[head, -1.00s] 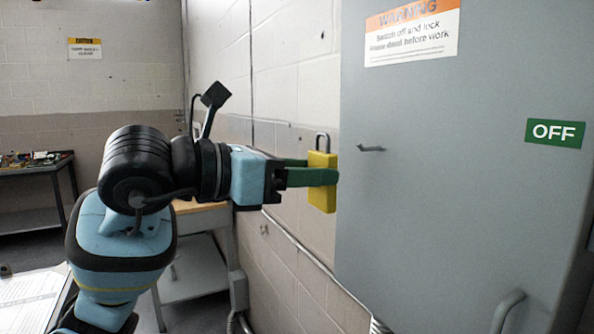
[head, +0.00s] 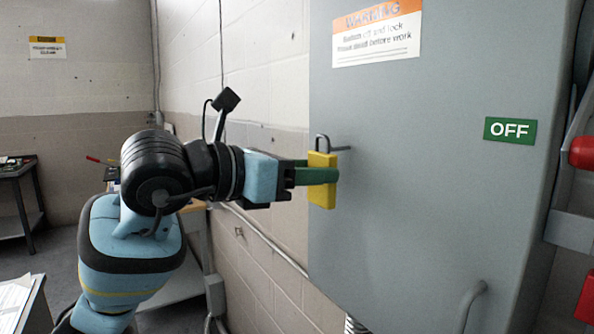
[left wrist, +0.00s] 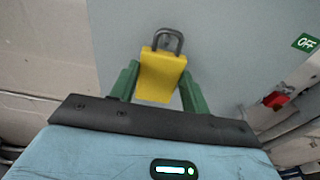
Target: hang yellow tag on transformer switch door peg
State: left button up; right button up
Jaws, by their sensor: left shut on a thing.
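The yellow tag (head: 321,190) is a flat block with a grey loop at its top. It is upright between the green fingers of my left gripper (head: 325,176), which is shut on it. It also shows in the left wrist view (left wrist: 161,77), loop pointing up. The grey switch door (head: 420,200) stands behind and to the right of it. The door peg (head: 341,149) sticks out level with the loop in the head view. The loop and peg overlap there; I cannot tell whether the peg passes through the loop. My right gripper is not in view.
The door carries a warning sign (head: 377,33), a green OFF label (head: 509,130) and a handle (head: 470,303) low down. A red switch part (head: 582,152) is at the right edge. A block wall (head: 260,150) runs left of the door.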

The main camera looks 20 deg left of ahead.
pick_arm(q)
jog(key=shift+x, duration=1.1)
jog(key=shift+w+d+f, duration=0.35)
jog(key=shift+w+d, duration=0.1)
jog(key=shift+w, duration=0.05)
jog(key=o, duration=1.1)
jog(key=shift+c, duration=0.2)
jog(key=f+v, duration=0.1)
jog(key=v, duration=0.6)
jog(key=shift+s+a+r, duration=0.3)
jog(key=shift+s+r, duration=0.05)
jog(key=shift+r, duration=0.1)
